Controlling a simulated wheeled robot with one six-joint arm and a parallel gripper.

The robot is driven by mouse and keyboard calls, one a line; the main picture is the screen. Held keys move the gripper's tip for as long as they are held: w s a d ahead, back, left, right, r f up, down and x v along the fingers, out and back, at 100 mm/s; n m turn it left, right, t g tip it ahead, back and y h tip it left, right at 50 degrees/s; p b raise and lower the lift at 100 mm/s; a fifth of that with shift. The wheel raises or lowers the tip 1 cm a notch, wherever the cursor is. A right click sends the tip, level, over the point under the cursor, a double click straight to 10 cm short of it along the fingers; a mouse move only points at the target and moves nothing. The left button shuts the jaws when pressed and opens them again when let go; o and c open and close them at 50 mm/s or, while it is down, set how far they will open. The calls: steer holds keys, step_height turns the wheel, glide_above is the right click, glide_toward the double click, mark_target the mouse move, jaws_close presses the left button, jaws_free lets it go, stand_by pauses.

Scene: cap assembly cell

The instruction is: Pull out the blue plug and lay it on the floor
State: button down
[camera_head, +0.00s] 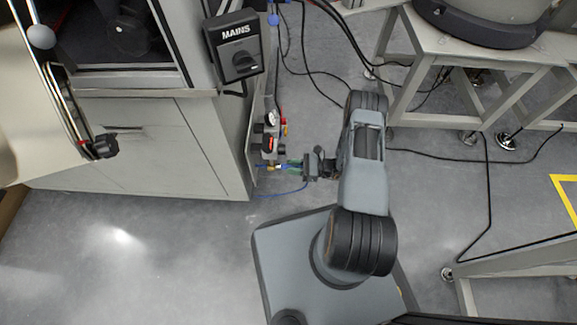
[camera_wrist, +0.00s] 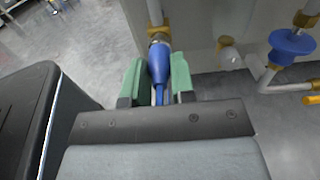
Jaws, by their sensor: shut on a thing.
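The blue plug (camera_wrist: 159,62) is in the wrist view, between the green fingers of my gripper (camera_wrist: 158,80). Its far end meets a brass fitting (camera_wrist: 158,36) on a pipe. My gripper is shut on the plug, with one finger on each side. In the head view my gripper (camera_head: 285,167) reaches left to the fittings at the side of the cabinet. There the plug is small and mostly hidden by the fingers.
A blue valve handle (camera_wrist: 291,43) and pipes stand right of the plug in the wrist view. The grey cabinet (camera_head: 130,155) with a MAINS switch (camera_head: 236,50) is at left. White-legged tables (camera_head: 470,65) and black cables are at right. The floor (camera_head: 150,245) at lower left is clear.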

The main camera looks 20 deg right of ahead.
steer(key=shift+d, duration=0.1)
steer(key=shift+b+v, duration=0.4)
steer(key=shift+v, duration=2)
steer(key=c, duration=0.9)
jaws_free()
steer(key=shift+o, duration=0.2)
